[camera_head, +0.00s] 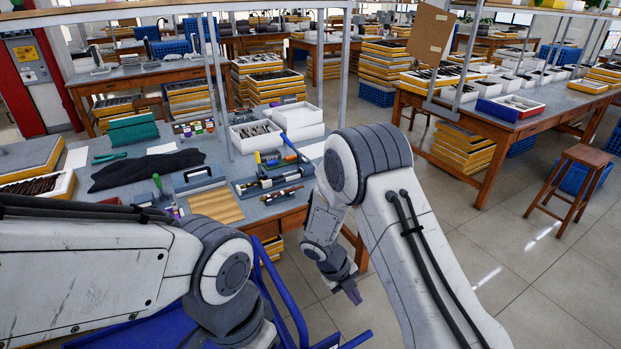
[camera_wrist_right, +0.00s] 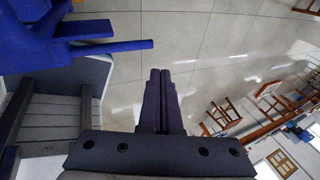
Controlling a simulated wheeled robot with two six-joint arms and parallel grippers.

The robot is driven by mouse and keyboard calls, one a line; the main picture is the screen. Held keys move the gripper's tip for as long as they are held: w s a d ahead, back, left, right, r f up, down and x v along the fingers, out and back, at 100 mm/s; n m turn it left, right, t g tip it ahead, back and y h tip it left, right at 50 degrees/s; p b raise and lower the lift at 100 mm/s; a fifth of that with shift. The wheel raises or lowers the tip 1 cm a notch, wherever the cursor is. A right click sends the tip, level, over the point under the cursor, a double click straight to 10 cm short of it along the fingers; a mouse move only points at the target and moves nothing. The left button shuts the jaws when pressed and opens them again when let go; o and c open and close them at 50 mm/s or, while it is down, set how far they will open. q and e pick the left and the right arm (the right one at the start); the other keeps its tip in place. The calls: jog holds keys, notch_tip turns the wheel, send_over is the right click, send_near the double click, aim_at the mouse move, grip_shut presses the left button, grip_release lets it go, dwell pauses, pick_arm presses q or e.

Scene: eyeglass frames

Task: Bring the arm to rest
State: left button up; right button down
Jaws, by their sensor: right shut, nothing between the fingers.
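My right arm comes in at the right of the head view and bends down in front of the workbench. My left arm comes in from the left, across the front of the bench. Its gripper does not show in the head view.
The workbench (camera_head: 262,208) holds a dark cloth (camera_head: 150,168), a wooden board (camera_head: 216,205), white boxes (camera_head: 298,116) and tools. Blue tubing (camera_head: 272,275) stands close below the arms. A wooden stool (camera_head: 570,185) stands at the right. Tiled floor (camera_head: 480,255) lies clear between.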

jog(key=s+a+r+m+y, duration=0.1)
jog(key=s+a+r+m, duration=0.35)
jog(key=r+m, duration=0.4)
jog(key=s+a+r+m+y, duration=0.1)
jog(key=s+a+r+m, duration=0.35)
jog(key=r+m, duration=0.35)
jog(key=s+a+r+m+y, duration=0.1)
jog(key=s+r+m+y, duration=0.1)
jog(key=s+m, duration=0.5)
jog(key=s+a+r+m+y, duration=0.1)
jog(key=s+r+m, duration=0.3)
jog(key=s+m, duration=0.4)
jog(key=shift+s+r+m+y, duration=0.15)
jog(key=shift+m+y, duration=0.35)
jog(key=shift+m, duration=0.35)
